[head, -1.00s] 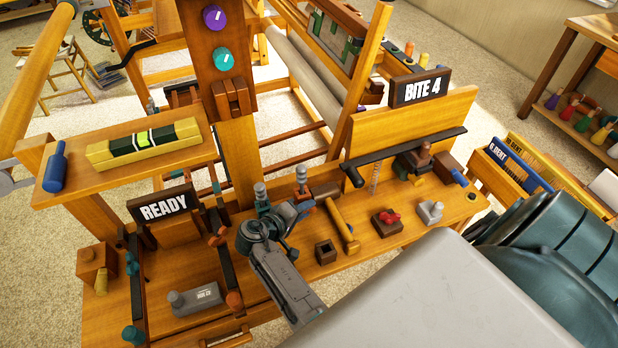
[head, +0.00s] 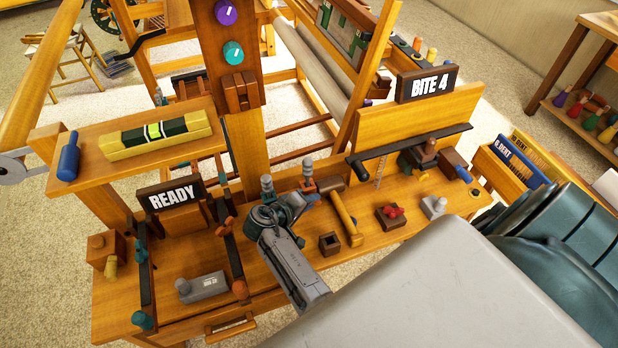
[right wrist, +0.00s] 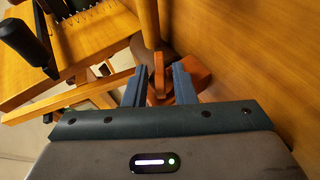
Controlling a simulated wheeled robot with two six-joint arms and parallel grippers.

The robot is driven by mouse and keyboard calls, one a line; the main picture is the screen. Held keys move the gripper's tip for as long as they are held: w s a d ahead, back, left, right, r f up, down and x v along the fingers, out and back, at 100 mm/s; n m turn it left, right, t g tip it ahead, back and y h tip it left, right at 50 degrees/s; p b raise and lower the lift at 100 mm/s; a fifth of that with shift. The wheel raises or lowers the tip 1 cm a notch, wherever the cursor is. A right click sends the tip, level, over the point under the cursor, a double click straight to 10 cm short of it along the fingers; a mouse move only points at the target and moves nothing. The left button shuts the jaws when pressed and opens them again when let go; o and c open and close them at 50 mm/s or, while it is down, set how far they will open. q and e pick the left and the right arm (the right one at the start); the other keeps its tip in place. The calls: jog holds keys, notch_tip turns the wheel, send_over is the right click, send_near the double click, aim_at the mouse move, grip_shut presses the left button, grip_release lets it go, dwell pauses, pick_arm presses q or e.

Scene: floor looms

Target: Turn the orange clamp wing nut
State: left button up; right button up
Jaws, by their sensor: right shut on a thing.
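My right gripper (head: 302,200) reaches over the loom bench in the head view, beside a grey-topped post (head: 307,172) with an orange-brown collar. In the right wrist view its two blue fingers (right wrist: 159,86) stand on either side of the upright orange wing nut (right wrist: 159,74), and the gripper is shut on it. An orange clamp body (right wrist: 191,79) lies just behind the right finger. In the head view the fingers largely hide the nut, so its turn angle cannot be told there. My left gripper is not in view.
Near the gripper are a second grey-topped post (head: 267,187), a wooden mallet (head: 345,218), a dark square block (head: 329,244) and a red-knobbed block (head: 391,215). A grey weight (head: 204,287) lies front left.

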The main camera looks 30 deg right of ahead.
jog(key=y+p, duration=0.2)
jog(key=p, duration=0.1)
jog(key=r+m+y+p, duration=0.1)
jog(key=y+p, duration=0.2)
jog(key=p, duration=0.1)
jog(key=d+t+y+p, duration=0.1)
jog(key=y+p, duration=0.1)
jog(key=p, duration=0.1)
jog(key=shift+s+d+r+m+y+p, duration=0.1)
jog(key=shift+s+r+m+y+p, duration=0.05)
jog(key=shift+m+y+p, duration=0.25)
jog(key=shift+d+f+m+t+y+p, duration=0.1)
jog(key=shift+f+m+t+y+p, duration=0.1)
jog(key=shift+y+p, duration=0.45)
jog(key=shift+f+m+t+y+p, duration=0.1)
jog(key=shift+t+y+p, duration=0.1)
jog(key=shift+y+p, duration=0.4)
jog(key=o, duration=0.7)
jog(key=shift+c, duration=0.2)
jog(key=b+v, duration=0.1)
jog(key=v, duration=0.9)
jog(key=shift+r, duration=0.35)
jog(key=shift+s, duration=0.1)
